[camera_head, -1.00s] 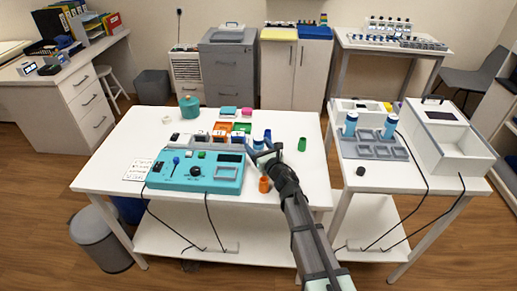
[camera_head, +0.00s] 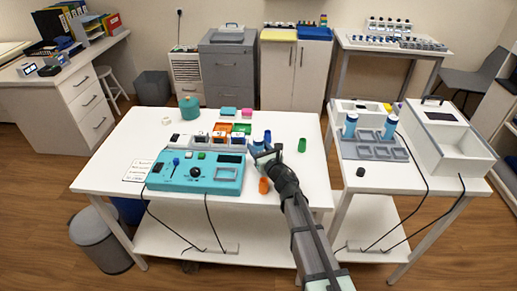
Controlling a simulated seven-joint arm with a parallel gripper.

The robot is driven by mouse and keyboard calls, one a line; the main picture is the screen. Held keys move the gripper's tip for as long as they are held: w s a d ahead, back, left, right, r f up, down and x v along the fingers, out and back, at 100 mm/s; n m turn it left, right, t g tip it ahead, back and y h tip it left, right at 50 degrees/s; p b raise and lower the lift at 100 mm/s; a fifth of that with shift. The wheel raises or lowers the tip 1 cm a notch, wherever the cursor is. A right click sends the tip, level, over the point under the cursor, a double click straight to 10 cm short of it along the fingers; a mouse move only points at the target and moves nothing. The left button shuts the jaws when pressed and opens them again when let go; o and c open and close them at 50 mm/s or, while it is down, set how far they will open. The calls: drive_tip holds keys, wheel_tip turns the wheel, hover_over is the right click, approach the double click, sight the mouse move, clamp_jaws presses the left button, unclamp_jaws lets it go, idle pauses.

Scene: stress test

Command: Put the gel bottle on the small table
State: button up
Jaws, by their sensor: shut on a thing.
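My gripper (camera_head: 264,155) is low over the right part of the white main table (camera_head: 128,165). Its jaws are shut on a small blue bottle (camera_head: 258,146), partly hidden by the fingers; I cannot tell whether this is the gel bottle or whether it is lifted. Another blue bottle (camera_head: 267,136) stands just behind it. A smaller white table (camera_head: 385,180) stands to the right, across a narrow gap.
A teal device (camera_head: 200,175) with cables lies left of my gripper. An orange cup (camera_head: 263,186) is close beside my wrist, and a green cup (camera_head: 302,145) stands to the right. A white open box (camera_head: 460,150) and a black knob (camera_head: 360,172) are on the smaller table; its front is mostly clear.

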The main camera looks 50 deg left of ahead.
wheel_tip(320, 180, up, 10)
drive_tip(key=shift+w+r, duration=0.1)
idle(0.4)
